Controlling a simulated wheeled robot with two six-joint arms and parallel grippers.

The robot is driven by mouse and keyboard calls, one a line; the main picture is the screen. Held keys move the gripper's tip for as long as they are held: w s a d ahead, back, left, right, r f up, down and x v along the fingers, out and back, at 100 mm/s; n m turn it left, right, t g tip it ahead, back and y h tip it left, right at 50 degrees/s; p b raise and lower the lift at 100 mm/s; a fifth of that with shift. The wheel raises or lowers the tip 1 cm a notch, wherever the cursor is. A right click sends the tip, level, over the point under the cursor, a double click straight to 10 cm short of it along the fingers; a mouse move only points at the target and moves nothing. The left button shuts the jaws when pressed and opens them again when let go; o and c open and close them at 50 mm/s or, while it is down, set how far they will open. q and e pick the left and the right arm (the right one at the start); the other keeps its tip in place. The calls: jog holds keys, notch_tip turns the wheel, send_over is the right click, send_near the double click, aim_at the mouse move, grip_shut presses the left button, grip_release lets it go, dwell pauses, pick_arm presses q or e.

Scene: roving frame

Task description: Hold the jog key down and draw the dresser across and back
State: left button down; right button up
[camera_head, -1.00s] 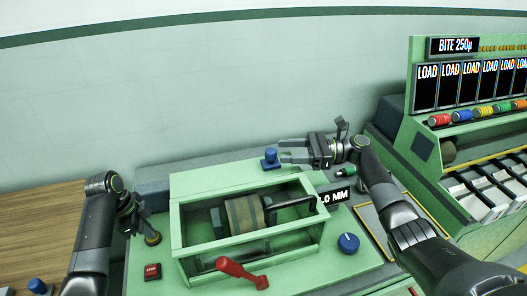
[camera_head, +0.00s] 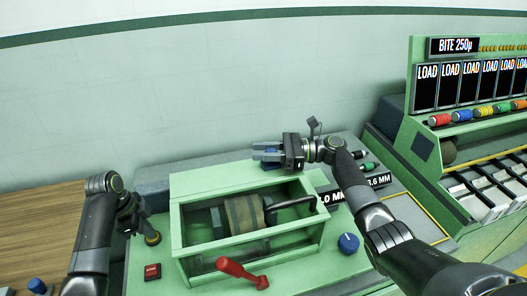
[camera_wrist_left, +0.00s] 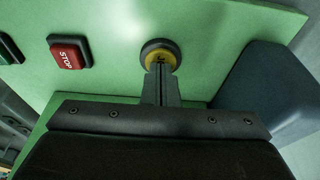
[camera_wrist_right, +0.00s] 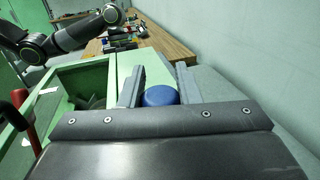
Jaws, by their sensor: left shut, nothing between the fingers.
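The round yellow key with a dark rim (camera_wrist_left: 160,50) shows in the left wrist view, and in the head view (camera_head: 153,239) at the left of the green machine. My left gripper (camera_wrist_left: 160,72) is shut and empty, its tips at the key's face and apparently touching it. The blue dresser knob (camera_wrist_right: 160,96) stands behind the open-topped housing. My right gripper (camera_wrist_right: 158,88) is open with a finger on each side of the knob; a gap shows at the left finger. In the head view the right gripper (camera_head: 264,154) partly hides the knob.
The green housing (camera_head: 240,182) holds a grinding wheel (camera_head: 243,214) in front of my right gripper. A red lever (camera_head: 240,272), a red STOP button (camera_head: 152,271) and a blue dial (camera_head: 348,242) lie nearer. The machine with LOAD panels (camera_head: 425,88) stands at the right.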

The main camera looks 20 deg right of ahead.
grip_shut()
pick_arm(q)
jog(key=shift+d, duration=0.1)
pick_arm(e)
jog(key=shift+a, duration=1.95)
jog(key=o, duration=0.6)
grip_release()
jog(key=shift+o, duration=0.2)
jog(key=shift+d, duration=0.1)
jog(key=v, duration=1.2)
pick_arm(q)
jog(key=shift+r, duration=0.1)
pick_arm(e)
jog(key=shift+r, duration=0.1)
pick_arm(q)
jog(key=shift+d+p+v, duration=0.25)
jog(key=shift+p+v, duration=0.75)
jog(key=shift+p, duration=0.2)
jog(key=shift+d+p+v, duration=0.25)
jog(key=shift+p+v, duration=0.75)
jog(key=shift+p, duration=0.2)
jog(key=shift+d+p+v, duration=0.25)
jog(key=shift+p+v, duration=0.75)
jog(key=shift+p, duration=0.2)
pick_arm(e)
notch_tip(320, 180, up, 7)
